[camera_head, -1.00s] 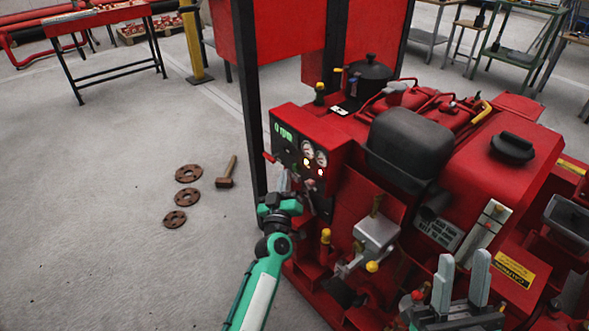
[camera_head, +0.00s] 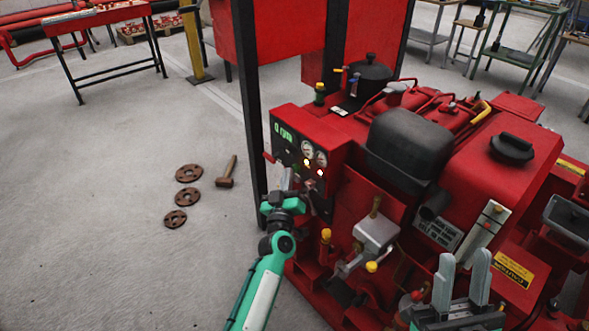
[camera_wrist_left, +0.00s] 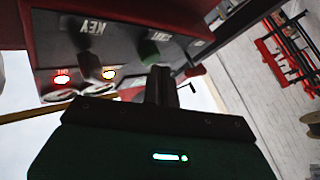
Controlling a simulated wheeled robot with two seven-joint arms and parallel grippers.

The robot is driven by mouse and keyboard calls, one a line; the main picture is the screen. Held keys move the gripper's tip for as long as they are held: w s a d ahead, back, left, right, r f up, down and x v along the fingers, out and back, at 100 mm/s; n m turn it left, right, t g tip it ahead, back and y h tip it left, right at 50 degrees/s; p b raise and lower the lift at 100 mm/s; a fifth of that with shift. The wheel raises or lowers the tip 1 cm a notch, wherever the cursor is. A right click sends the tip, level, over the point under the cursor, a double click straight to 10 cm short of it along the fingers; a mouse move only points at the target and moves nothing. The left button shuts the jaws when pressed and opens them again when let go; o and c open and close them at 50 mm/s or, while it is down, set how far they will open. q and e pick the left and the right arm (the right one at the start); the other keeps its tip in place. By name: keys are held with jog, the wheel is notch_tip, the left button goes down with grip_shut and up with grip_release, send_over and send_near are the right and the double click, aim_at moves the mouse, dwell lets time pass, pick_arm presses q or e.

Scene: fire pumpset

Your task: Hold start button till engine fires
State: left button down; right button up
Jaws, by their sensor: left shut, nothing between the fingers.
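The engine's dark control panel (camera_head: 290,150) has a green display reading "0 rpm", two gauges and lit lamps. In the left wrist view the panel (camera_wrist_left: 120,50) appears upside down, with a dark key switch (camera_wrist_left: 92,66) under a "KEY" label. A green button (camera_wrist_left: 150,55) sits beside it under a small, hard-to-read label. My left gripper (camera_head: 287,178) is shut and empty at the panel's lower part. Its fingertips (camera_wrist_left: 160,72) overlap the green button's edge; whether they touch it I cannot tell. My right gripper (camera_head: 462,278) is open at the lower right.
A red lamp (camera_wrist_left: 62,78) and an amber lamp (camera_wrist_left: 108,73) glow. A black post (camera_head: 248,100) stands just left of the panel.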

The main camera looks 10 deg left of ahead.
pick_arm(q)
jog(key=shift+w+d, duration=0.25)
jog(key=shift+w, duration=0.1)
dwell(2.8)
jog(key=shift+s, duration=0.1)
dwell(0.3)
jog(key=shift+s+a+p, duration=0.5)
jog(key=shift+s+p, duration=0.05)
jog(key=shift+s, duration=0.05)
jog(key=shift+a, duration=0.1)
jog(key=s+a+p, duration=0.1)
jog(key=s, duration=0.1)
jog(key=s+a+p, duration=0.1)
jog(key=s+a, duration=0.1)
dwell(0.4)
